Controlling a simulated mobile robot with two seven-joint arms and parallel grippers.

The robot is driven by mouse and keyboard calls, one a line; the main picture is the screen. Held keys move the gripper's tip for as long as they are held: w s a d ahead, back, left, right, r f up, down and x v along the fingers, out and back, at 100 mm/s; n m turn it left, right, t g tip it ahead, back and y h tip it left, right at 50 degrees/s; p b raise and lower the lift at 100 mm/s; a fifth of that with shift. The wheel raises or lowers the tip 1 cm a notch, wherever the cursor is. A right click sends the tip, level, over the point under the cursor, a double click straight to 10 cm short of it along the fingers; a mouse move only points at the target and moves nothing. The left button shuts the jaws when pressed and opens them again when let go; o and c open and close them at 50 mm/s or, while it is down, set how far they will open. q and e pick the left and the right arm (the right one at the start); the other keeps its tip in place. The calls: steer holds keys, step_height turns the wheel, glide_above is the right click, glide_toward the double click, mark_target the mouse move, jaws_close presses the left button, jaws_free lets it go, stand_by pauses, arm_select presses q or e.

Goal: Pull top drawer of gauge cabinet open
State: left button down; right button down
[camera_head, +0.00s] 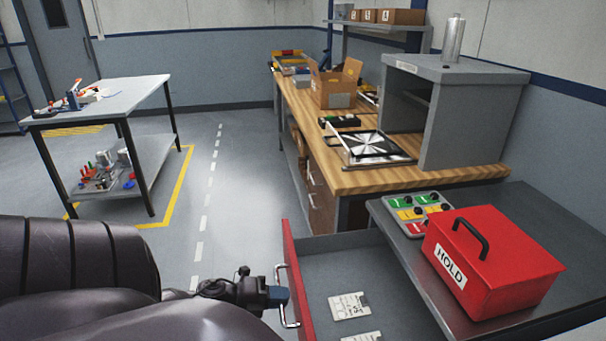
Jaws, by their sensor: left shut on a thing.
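The top drawer (345,270) of the gauge cabinet (540,215) is pulled out to the left. Its grey inside is in view, with two white printed cards (349,306) lying on the bottom. The drawer front (292,262) is red, seen nearly edge-on, with a silver bar handle (284,319) on its outer side. My left gripper (277,295) comes in from the left and is shut on this handle; its fingertips are partly hidden at the bar. My right gripper is not in view.
A red box (490,262) marked HOLD and a tray of coloured pieces (411,211) stand on the cabinet top. Behind is a wooden workbench (430,177) with a grey housing (455,110). A side table (100,102) stands at the left. The floor between (240,180) is clear.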

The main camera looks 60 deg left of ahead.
arm_select(q)
steer(key=shift+f+v, duration=0.15)
steer(key=shift+v, duration=0.55)
steer(key=shift+f+v, duration=0.15)
steer(key=shift+v, duration=0.55)
steer(key=c, duration=1.2)
jaws_free()
steer(key=v, duration=1)
steer(key=shift+s+a, duration=0.25)
steer(key=shift+s, duration=0.1)
